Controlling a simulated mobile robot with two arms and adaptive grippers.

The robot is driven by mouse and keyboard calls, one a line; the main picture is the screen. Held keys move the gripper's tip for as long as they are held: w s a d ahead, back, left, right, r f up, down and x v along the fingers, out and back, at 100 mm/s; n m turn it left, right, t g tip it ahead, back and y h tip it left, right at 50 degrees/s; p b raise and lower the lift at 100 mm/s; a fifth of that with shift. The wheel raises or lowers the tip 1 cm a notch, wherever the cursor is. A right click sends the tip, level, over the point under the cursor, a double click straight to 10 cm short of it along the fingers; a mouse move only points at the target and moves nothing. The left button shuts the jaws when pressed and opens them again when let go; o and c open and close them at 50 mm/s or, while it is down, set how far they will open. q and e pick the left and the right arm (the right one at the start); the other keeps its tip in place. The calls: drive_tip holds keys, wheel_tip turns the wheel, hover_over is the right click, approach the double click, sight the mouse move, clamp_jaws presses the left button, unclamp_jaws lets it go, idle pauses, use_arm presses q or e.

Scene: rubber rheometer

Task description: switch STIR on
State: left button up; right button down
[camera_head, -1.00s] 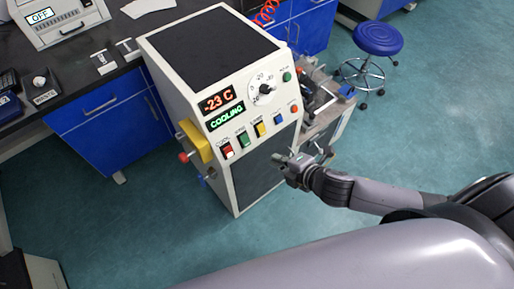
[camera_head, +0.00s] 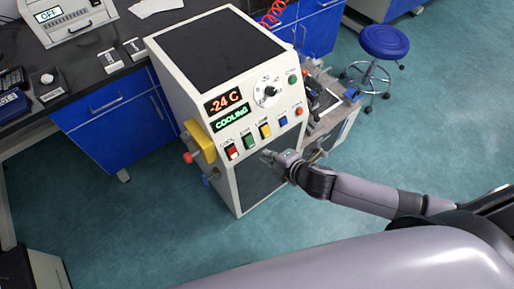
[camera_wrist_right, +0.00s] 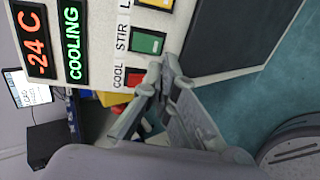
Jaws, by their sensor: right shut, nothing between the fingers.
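The STIR switch (camera_head: 249,141) is a green rocker on the front panel of the white machine (camera_head: 229,60). In the right wrist view the green STIR switch (camera_wrist_right: 147,41) shows clearly beside its label. The red COOL switch (camera_head: 232,152) is left of it, also in the wrist view (camera_wrist_right: 134,79). My right gripper (camera_head: 267,157) is shut and empty, in front of the panel just below the switch row. In the wrist view its fingertips (camera_wrist_right: 160,74) appear close to the STIR and COOL switches; contact is not visible. My left gripper is out of view.
The yellow LAMP switch (camera_head: 265,130), blue switch (camera_head: 283,121) and orange button (camera_head: 298,111) continue the row rightward. A yellow block (camera_head: 200,141) with a red knob projects from the machine's left side. A blue stool (camera_head: 385,42) stands at the back right.

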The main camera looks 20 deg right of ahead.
sight(252, 147)
drive_tip(key=x, duration=0.7)
drive_tip(key=shift+w+f, duration=0.1)
drive_tip(key=shift+w+a+f+t+b, duration=0.15)
drive_tip(key=shift+f+t+b, duration=0.15)
drive_tip(key=shift+f+b, duration=0.65)
drive_tip(key=shift+r, duration=0.85)
drive_tip(key=shift+r+p, duration=0.75)
drive_tip(key=shift+p, duration=0.3)
